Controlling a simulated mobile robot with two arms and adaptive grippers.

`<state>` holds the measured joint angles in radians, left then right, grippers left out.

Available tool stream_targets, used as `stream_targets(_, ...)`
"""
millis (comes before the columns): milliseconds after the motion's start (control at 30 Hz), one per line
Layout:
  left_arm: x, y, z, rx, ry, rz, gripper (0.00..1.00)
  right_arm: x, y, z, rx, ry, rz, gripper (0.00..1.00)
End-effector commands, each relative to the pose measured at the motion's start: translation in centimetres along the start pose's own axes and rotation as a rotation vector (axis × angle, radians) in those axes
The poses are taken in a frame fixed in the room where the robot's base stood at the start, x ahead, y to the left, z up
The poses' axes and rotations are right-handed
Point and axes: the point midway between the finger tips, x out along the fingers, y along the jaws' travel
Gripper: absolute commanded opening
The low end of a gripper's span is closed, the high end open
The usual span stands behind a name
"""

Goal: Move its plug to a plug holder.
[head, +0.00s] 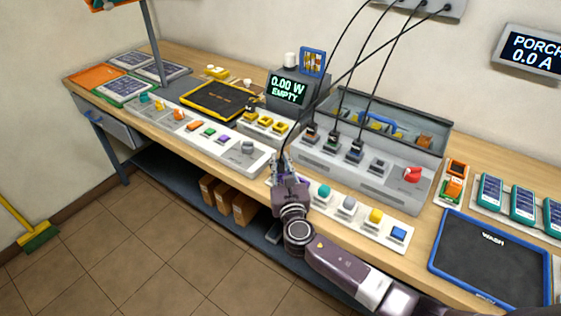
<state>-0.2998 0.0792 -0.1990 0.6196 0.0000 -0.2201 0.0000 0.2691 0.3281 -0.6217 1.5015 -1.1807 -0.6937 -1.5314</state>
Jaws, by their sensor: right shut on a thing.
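My right gripper (284,164) is in front of the grey bank, above the table's front edge. It is shut on a plug at the end of a black cable; the plug itself is mostly hidden by the fingers. The grey bank (393,190) has several slots in a row, with dark plugs in the ones at the left (333,140) and black cables rising from them. A row of small yellow holders (265,122) stands just left of the bank, behind the gripper; I cannot tell for sure that these are the plug holders. My left gripper is not in view.
A display reading "0.00 W EMPTY" (288,89) stands behind. Black cables hang from a wall bar (425,8).

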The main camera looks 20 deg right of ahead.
Motion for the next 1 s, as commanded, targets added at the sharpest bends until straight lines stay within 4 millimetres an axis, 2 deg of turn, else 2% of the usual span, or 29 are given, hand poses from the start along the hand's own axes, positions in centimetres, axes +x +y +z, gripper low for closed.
stream_targets(167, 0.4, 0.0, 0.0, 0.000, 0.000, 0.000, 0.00, 0.0, 0.0, -0.5, 0.000, 0.000, 0.000, 0.00)
stream_targets(200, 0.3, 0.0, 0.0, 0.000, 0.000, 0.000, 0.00, 0.0, 0.0, -0.4, 0.000, 0.000, 0.000, 0.18)
stream_targets(267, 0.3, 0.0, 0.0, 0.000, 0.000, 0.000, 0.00, 0.0, 0.0, -0.4, 0.000, 0.000, 0.000, 0.23)
stream_targets(567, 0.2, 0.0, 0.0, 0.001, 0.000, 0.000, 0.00, -0.2, 0.0, -0.4, 0.000, 0.001, 0.000, 0.23)
stream_targets(1000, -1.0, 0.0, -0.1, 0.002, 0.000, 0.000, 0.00, -3.6, 0.0, -0.3, -0.001, 0.002, 0.000, 0.23)
